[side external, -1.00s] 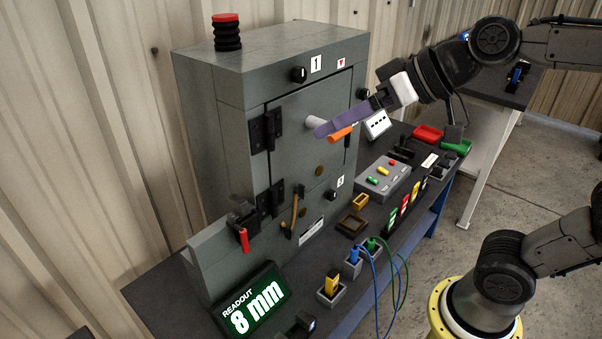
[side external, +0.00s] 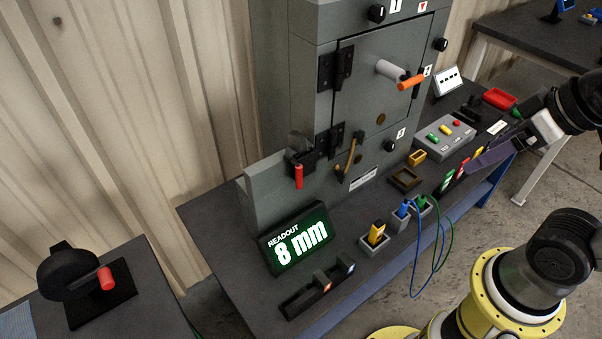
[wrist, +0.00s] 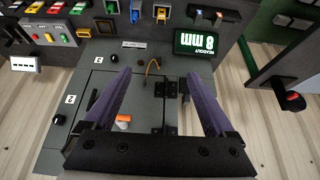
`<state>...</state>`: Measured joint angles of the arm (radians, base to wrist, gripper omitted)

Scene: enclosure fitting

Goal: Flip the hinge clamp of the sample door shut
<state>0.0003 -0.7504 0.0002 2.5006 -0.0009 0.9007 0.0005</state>
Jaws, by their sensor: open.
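A black clamp (side external: 301,158) with a red handle (side external: 299,177) sits beside the lower hinge; the handle hangs down. In the wrist view the door (wrist: 140,100) shows upside down and my right finger may hide the clamp. My gripper (side external: 470,172) is open and empty, out in front of the bench's right part, apart from the door; its purple fingers (wrist: 158,75) show in the wrist view.
The readout (side external: 297,243) reads 8 mm. Sockets with blue and green cables (side external: 415,235), a button box (side external: 443,137) and small trays (side external: 405,179) crowd the bench front. A second table at lower left holds a black device with a red knob (side external: 107,278).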

